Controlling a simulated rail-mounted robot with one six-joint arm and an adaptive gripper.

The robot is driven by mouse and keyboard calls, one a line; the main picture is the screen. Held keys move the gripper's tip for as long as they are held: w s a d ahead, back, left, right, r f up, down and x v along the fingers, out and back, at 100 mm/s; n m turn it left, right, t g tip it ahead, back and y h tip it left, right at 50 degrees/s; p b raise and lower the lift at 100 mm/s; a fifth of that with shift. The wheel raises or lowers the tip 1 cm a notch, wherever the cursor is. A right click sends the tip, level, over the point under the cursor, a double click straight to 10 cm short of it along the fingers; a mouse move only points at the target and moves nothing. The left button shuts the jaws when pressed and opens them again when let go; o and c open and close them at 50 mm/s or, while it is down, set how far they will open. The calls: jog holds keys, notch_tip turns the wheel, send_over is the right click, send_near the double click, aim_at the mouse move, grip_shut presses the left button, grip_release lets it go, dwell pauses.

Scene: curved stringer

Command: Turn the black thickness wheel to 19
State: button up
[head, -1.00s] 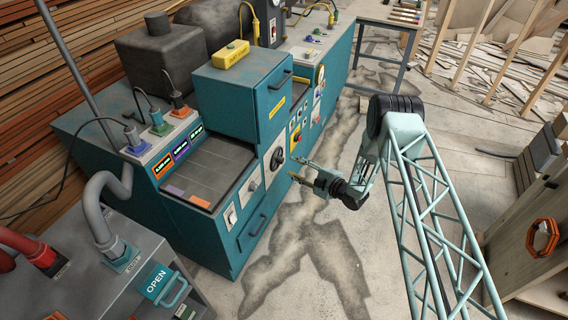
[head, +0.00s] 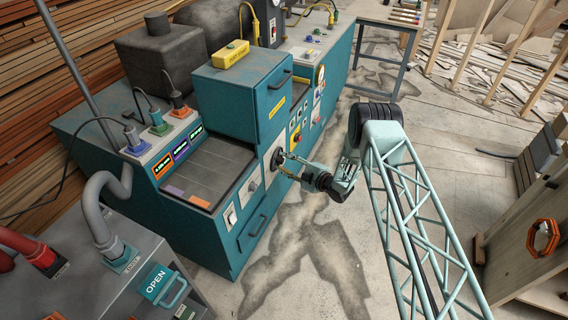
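The black thickness wheel (head: 277,159) sits on a pale panel on the front of the teal machine. My gripper (head: 283,165) is right at the wheel, coming from the right, with its two fingers spread apart. The fingertips overlap the wheel's lower right edge in the picture; I cannot tell whether they touch it. Part of the wheel is hidden behind the fingers. The wheel's number marks are too small to read.
The teal machine (head: 228,218) has a drawer with a handle below the wheel and a box with a yellow device (head: 231,54) above. Small displays (head: 180,149) stand at its left. A grey cart with an OPEN sign (head: 159,284) is at front left.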

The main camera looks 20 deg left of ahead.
jog(key=shift+c, duration=0.7)
jog(key=c, duration=0.7)
jog(key=shift+c, duration=0.2)
